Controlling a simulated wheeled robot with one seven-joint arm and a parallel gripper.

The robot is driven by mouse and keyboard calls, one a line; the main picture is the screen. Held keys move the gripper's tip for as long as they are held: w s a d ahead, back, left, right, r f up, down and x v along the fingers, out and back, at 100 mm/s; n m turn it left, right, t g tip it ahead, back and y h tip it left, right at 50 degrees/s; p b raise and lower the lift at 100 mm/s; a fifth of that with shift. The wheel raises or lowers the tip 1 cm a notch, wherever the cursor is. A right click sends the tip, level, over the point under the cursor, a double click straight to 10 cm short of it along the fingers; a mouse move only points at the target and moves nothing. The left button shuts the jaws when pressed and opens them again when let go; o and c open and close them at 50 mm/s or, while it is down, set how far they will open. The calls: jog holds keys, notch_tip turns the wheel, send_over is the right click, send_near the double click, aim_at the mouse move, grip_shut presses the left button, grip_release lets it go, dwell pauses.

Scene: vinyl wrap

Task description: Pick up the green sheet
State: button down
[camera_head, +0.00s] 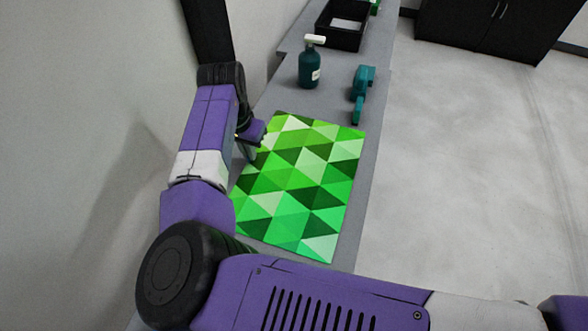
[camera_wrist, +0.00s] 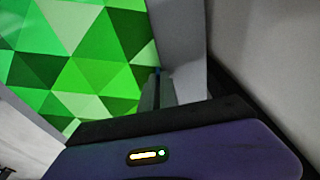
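The green sheet (camera_head: 300,185) has a pattern of light and dark green triangles. It lies flat on the grey counter in the head view, and part of it fills the upper left of the wrist view (camera_wrist: 75,65). My gripper (camera_head: 246,150) is at the sheet's left edge, near its far left corner. In the wrist view my gripper's grey fingers (camera_wrist: 158,90) sit close together beside the sheet's edge. I cannot tell whether they touch the sheet or have any of it between them. My arm hides the near left part of the sheet.
Beyond the sheet on the counter (camera_head: 335,85) stand a teal spray bottle (camera_head: 309,68), a teal handheld tool (camera_head: 361,92) and a black bin (camera_head: 342,38). A wall runs close along the left. Open floor (camera_head: 460,150) lies to the right, with a dark cabinet (camera_head: 490,25) behind.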

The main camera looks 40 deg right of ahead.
notch_tip(320, 180, up, 20)
jog(key=b, duration=0.2)
jog(key=shift+b, duration=0.4)
dwell(1.9)
